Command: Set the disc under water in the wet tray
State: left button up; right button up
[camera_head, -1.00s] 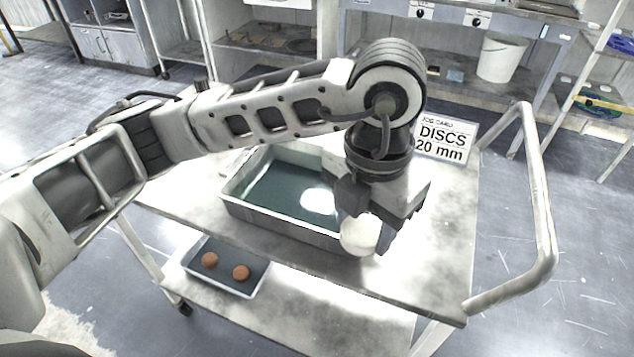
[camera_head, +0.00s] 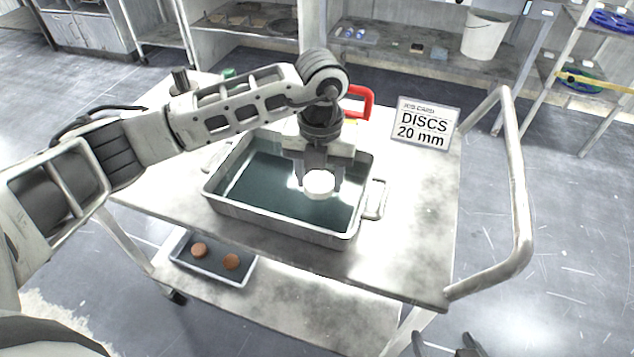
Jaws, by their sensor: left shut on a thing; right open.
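The wet tray (camera_head: 283,224) is a metal tray with side handles on the trolley top, holding dark water. My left gripper (camera_head: 318,172) points down over the tray, shut on a white disc (camera_head: 319,184). The disc appears over the right half of the water; I cannot tell whether it touches the surface. My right gripper (camera_head: 446,348) shows only as dark fingertips at the bottom edge, open and empty, in front of the trolley.
A card reading "DISCS 20 mm" (camera_head: 424,124) stands at the back right of the trolley top (camera_head: 408,240). A red handle (camera_head: 359,101) rises behind the tray. A small tray (camera_head: 213,270) with two brown discs is on the lower shelf. The trolley's push rail (camera_head: 518,180) curves at right.

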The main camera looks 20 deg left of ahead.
aim_at(317, 187)
pick_arm(q)
jog(key=shift+w+a+f, duration=0.35)
jog(key=shift+w+f, duration=0.25)
jog(key=shift+f, duration=0.25)
notch_tip(317, 187, down, 3)
jog(key=shift+f+p, duration=0.1)
jog(key=shift+p, duration=0.4)
jog(key=shift+f, duration=0.2)
jog(key=o, duration=0.8)
jog(key=shift+o, duration=1.1)
jog(key=shift+r, duration=0.2)
notch_tip(317, 187, up, 11)
jog(key=shift+w+b, duration=0.1)
jog(key=shift+b, duration=0.75)
jog(key=shift+r, duration=0.5)
